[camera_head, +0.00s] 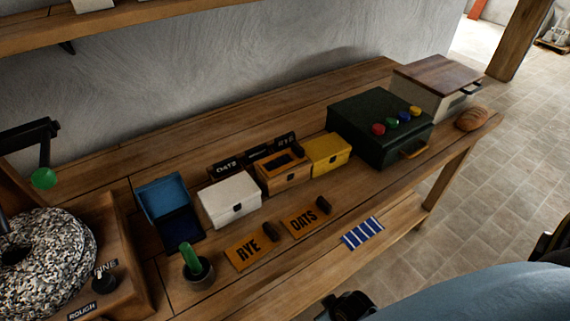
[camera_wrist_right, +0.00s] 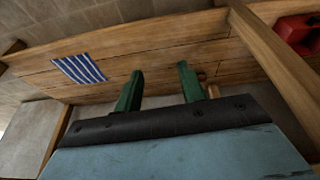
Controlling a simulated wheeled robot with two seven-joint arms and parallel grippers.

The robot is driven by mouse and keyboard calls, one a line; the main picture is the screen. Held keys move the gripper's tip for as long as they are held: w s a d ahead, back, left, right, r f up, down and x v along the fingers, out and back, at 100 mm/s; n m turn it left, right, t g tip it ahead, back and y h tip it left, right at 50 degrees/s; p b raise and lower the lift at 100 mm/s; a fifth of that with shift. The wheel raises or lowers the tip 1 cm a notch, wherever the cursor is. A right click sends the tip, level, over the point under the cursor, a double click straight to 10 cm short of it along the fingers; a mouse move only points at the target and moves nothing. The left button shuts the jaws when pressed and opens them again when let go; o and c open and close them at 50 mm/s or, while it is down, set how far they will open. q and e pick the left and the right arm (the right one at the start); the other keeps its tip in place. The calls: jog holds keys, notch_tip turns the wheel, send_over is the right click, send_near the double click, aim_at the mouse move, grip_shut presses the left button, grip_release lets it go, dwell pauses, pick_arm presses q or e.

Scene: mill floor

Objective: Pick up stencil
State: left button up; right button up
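Two orange stencil plates with dark grips lie flat on the wooden workbench. The RYE stencil (camera_head: 245,252) is left of the OATS stencil (camera_head: 304,221). My right gripper shows only in part in the head view, dark at the bottom edge (camera_head: 348,305), in front of the bench and apart from both stencils. In the right wrist view its green fingers (camera_wrist_right: 158,73) are spread, with nothing held between them. Neither stencil can be made out in the wrist view. My left gripper is not in view.
Behind the stencils stand an open blue box (camera_head: 164,197), a white box (camera_head: 230,200), a wooden box (camera_head: 283,171) and a yellow box (camera_head: 327,153). A dark cup (camera_head: 198,273) and millstone (camera_head: 45,255) are left. A striped cloth (camera_head: 362,233) appears on the lower shelf.

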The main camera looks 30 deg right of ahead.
aim_at(300, 147)
jog(key=w+r+t, duration=0.1)
jog(key=w+r, duration=0.2)
jog(key=r, duration=0.9)
jog(key=w+r+t, duration=0.2)
jog(key=w+r, duration=0.2)
jog(key=r, duration=0.8)
jog(key=w+d+r+t, duration=0.1)
jog(key=w+d+r, duration=0.1)
jog(key=w, duration=0.1)
jog(key=w+d+r+t, duration=0.1)
jog(key=w+r, duration=0.1)
jog(key=w, duration=0.1)
jog(key=w+d+r+t+p, duration=0.1)
jog(key=w+d+r, duration=0.1)
jog(key=w, duration=0.1)
jog(key=shift+w+d+r+t+y, duration=0.1)
jog(key=shift+w+d+t+y, duration=0.15)
jog(key=shift+d+t+y, duration=0.15)
jog(key=w+d+r+t, duration=0.3)
jog(key=w+d+r, duration=0.1)
jog(key=w+r, duration=0.15)
jog(key=shift+m, duration=0.4)
jog(key=x, duration=0.6)
jog(key=shift+w+d+b, duration=0.15)
jog(key=shift+d+b, duration=0.15)
jog(key=shift+b, duration=0.05)
jog(key=shift+b+x, duration=0.35)
jog(key=shift+x, duration=2.8)
jog(key=shift+a, duration=0.1)
grip_shut()
